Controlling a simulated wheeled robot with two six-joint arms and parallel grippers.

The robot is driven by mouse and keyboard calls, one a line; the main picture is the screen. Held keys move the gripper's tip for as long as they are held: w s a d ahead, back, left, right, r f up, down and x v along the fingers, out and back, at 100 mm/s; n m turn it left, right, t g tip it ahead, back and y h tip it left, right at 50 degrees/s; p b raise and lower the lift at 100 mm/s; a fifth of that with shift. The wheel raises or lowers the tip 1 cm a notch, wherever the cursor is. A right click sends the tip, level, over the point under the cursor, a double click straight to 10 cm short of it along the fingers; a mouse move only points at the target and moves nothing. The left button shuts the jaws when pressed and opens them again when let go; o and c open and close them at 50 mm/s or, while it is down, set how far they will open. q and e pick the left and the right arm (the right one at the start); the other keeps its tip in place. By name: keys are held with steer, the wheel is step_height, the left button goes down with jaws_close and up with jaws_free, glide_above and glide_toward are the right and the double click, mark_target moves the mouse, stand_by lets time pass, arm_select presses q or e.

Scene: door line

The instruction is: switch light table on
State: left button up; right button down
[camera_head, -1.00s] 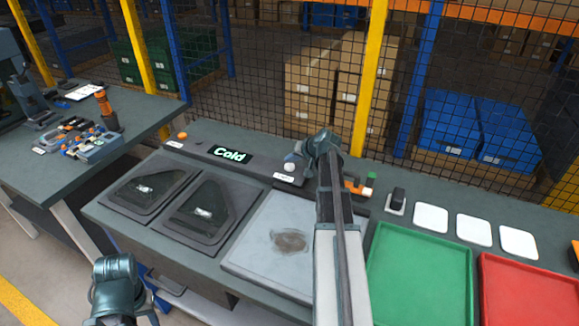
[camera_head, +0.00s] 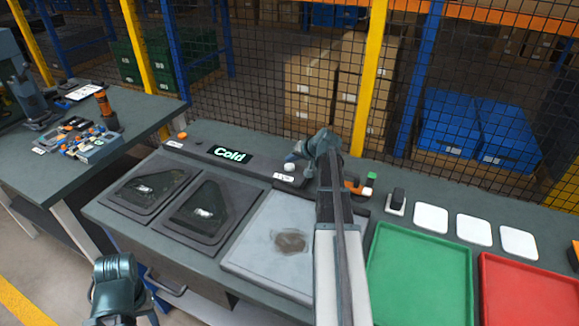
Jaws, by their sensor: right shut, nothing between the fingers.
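The light table is a pale grey square panel (camera_head: 262,240) with a brown oval piece (camera_head: 290,242) on it; its surface looks dull, with no clear glow. Behind it, a dark control strip (camera_head: 262,172) carries a round white button (camera_head: 289,167) and a label. My right gripper (camera_head: 291,157) is shut and empty, just above and behind this button, apart from it as far as I can tell. My right arm covers the panel's right side. My left wrist (camera_head: 115,275) is at the lower left, far from the panel; its fingers cannot be made out.
A display reading "Cold" (camera_head: 229,154) and an orange button (camera_head: 182,136) are at the strip's left. Two dark trays (camera_head: 148,188) lie left of the panel, green (camera_head: 420,275) and red (camera_head: 525,290) trays right. A black switch (camera_head: 397,197) stands behind the green tray. Mesh fence rises behind.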

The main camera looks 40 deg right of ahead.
mark_target(291, 167)
steer(key=shift+f, duration=0.1)
steer(key=shift+f+b, duration=0.3)
steer(key=shift+b, duration=0.15)
steer(key=shift+f+b, duration=0.5)
stand_by(0.7)
steer(key=shift+r, duration=0.15)
steer(key=shift+r+p, duration=0.75)
steer(key=shift+p, duration=0.2)
step_height(291, 167, up, 5)
steer(key=p, duration=0.5)
steer(key=shift+r, duration=0.1)
